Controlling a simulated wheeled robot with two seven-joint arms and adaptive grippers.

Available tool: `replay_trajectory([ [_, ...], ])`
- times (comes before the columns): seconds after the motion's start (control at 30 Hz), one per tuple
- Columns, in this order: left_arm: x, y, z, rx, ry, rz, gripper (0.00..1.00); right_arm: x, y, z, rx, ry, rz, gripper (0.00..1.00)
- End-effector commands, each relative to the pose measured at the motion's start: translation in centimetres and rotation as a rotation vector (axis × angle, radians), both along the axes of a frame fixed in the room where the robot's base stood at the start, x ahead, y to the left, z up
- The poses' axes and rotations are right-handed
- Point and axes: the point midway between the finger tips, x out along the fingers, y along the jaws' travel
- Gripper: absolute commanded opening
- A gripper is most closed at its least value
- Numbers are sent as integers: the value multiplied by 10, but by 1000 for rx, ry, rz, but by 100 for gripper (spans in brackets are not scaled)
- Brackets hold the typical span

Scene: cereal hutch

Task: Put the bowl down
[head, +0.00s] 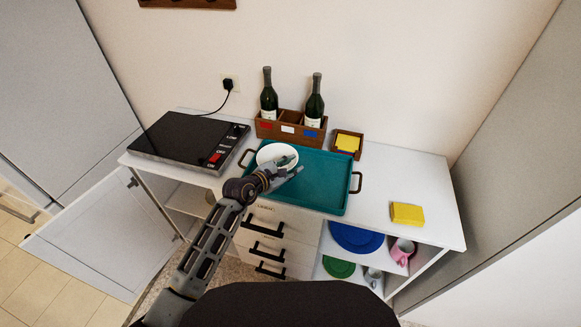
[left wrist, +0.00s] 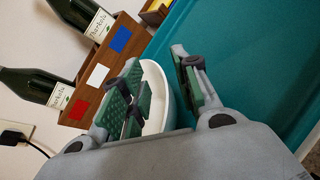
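The white bowl (head: 270,152) is upright at the left part of the teal tray (head: 325,190) on the counter; I cannot tell whether it touches the tray. My left gripper (head: 290,173) is at the bowl's near right side. In the left wrist view, the fingers of my left gripper (left wrist: 160,88) are spread on either side of the rim of the bowl (left wrist: 157,78), one over its inside and one outside. A gap shows between the fingers, and part of the bowl is hidden behind them. My right gripper is not in view.
A wooden box (head: 290,131) with two bottles stands behind the tray. A black hotplate (head: 185,138) is to the left. A small wooden holder (head: 347,144) and a yellow sponge-like block (head: 407,213) are to the right. The tray's right part is clear.

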Motion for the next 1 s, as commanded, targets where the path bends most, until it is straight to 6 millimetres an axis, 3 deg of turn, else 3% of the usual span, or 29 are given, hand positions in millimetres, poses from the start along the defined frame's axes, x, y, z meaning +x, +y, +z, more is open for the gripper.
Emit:
replay_trajectory([
  [0.47, -2, 2, 3, 1, 1, 0, 32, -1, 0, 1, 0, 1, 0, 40],
  [1.0, -37, 33, 19, 1, 0, 0, 32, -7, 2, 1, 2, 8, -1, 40],
])
